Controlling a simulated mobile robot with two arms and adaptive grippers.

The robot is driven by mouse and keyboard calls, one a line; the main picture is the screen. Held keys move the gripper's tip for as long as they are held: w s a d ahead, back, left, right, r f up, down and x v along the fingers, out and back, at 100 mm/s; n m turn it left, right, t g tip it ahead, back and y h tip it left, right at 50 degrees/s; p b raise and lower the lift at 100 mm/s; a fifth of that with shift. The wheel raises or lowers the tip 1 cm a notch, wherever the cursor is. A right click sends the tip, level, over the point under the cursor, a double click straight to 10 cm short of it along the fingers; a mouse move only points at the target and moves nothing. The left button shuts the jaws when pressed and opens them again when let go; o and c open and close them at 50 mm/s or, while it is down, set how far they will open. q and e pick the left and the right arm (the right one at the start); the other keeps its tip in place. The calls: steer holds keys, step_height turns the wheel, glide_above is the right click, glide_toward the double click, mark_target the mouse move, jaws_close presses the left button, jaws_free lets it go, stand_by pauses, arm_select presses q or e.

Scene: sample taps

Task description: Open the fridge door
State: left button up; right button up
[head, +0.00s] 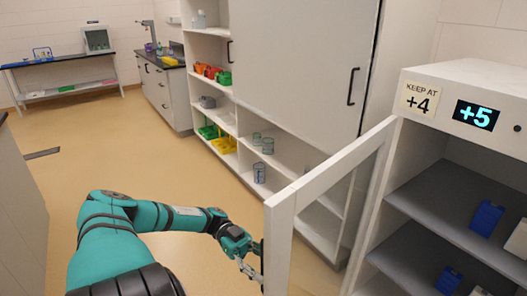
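The fridge (455,75) is the white cabinet at the right, with a "KEEP AT +4" label (420,99) and a display (476,115) reading +5. Its white-framed door (280,240) stands open, swung out toward the left, and the shelves inside show. My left arm, teal, comes in from the lower left. My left gripper (250,268) is at the outer edge of the door, beside a dark part that may be the handle. The door frame partly hides the fingertips, so I cannot tell whether they grip it. My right gripper is not in view.
Blue boxes (487,218) and a white box (517,238) are on the fridge shelves. A tall white cabinet (300,60) with open shelves of glassware and coloured bins stands behind the door. Open floor (130,150) lies left. A grey counter side (20,200) is at the left edge.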

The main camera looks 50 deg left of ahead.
arm_select(q)
steer(key=a, duration=0.7)
steer(key=shift+s+a, duration=0.15)
steer(key=shift+s, duration=0.25)
